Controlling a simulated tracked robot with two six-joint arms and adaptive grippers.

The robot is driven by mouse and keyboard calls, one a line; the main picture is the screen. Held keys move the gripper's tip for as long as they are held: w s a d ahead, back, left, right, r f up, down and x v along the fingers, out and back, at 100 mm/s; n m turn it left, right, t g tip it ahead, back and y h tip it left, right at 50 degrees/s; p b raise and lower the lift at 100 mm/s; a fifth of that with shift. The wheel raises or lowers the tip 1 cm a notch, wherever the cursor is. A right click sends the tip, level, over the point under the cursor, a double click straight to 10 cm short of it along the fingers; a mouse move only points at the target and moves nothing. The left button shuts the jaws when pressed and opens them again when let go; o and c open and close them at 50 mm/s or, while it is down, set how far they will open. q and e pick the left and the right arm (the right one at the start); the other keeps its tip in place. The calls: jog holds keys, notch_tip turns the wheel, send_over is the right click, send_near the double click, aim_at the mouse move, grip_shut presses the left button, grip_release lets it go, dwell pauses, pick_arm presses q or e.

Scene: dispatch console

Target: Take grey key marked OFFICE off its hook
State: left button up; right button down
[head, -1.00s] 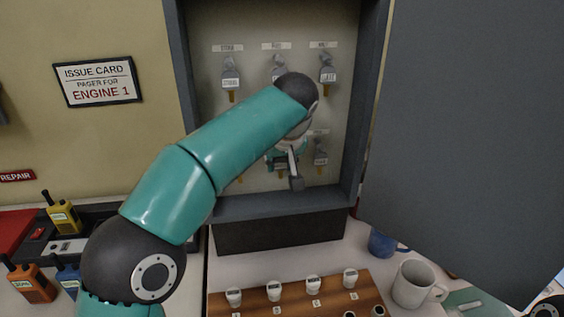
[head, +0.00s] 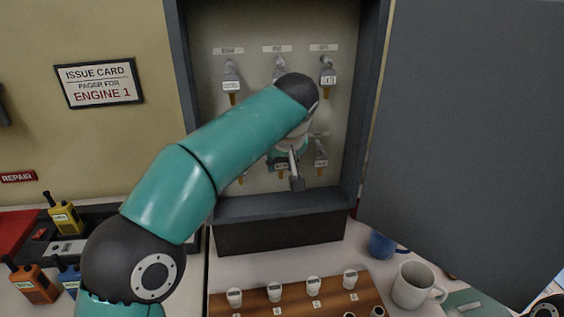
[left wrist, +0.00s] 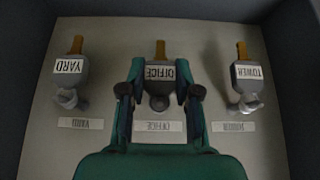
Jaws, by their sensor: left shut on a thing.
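The grey key marked OFFICE (left wrist: 159,48) is in the middle of the left wrist view, its brass end up in that picture. It hangs against the back panel, between the two fingers of my left gripper (left wrist: 160,78), which are shut on its grey head from both sides. In the head view, my left gripper (head: 287,160) is inside the key cabinet, and my forearm covers part of that key.
The key marked YARD (left wrist: 69,80) and the key marked TOWER (left wrist: 245,79) hang on either side. The cabinet's side walls and lower ledge (head: 285,203) frame the space. The open grey door (head: 460,130) stands to the right. Mugs (head: 413,285) and a wooden board (head: 295,301) lie below.

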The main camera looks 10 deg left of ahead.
pick_arm(q)
jog(key=shift+s+d, duration=0.1)
jog(key=shift+s, duration=0.15)
jog(key=shift+s+d+b, duration=0.25)
jog(key=shift+s+b, duration=0.3)
jog(key=shift+s, duration=0.05)
jog(key=shift+s+d+b, duration=0.2)
jog(key=shift+s+b, duration=0.35)
jog(key=shift+s+d, duration=0.1)
jog(key=shift+s, duration=0.05)
jog(key=shift+s+d+r+b, duration=0.2)
jog(key=shift+s+d+r, duration=0.15)
jog(key=shift+s, duration=0.4)
jog(key=shift+s+d+r+b, duration=0.25)
jog(key=shift+s+r, duration=0.1)
jog(key=shift+s, duration=0.45)
jog(key=shift+s+d+r+b, duration=0.2)
jog(key=shift+s+d+r, duration=0.15)
jog(key=shift+s, duration=0.4)
